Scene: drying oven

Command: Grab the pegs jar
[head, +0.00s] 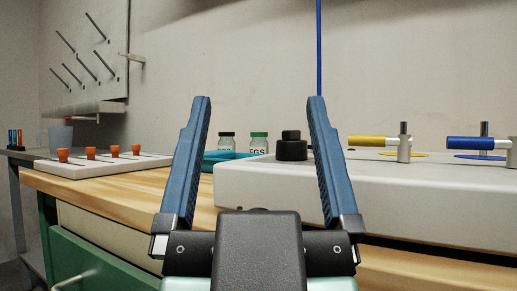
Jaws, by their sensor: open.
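Two small glass jars stand side by side behind my gripper, seen between its fingers. One jar (227,142) has a black cap and a partly hidden dark label. The other jar (259,144) has a green cap and a label that seems to end in "EGS". They stand at a teal holder or mat (222,155), and their lower parts are hidden. My gripper (258,100) is open and empty, its two blue fingers spread wide and pointing forward and up. It is nearer to the camera than the jars and touches neither.
A white block (400,196) on the wooden bench (120,200) carries a black knob (291,147), a yellow-handled valve (376,142) and a blue-handled valve (484,143). A white tray (105,165) with orange-capped items is left. A pegboard (90,45) hangs behind. Green drawers (105,255) are below.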

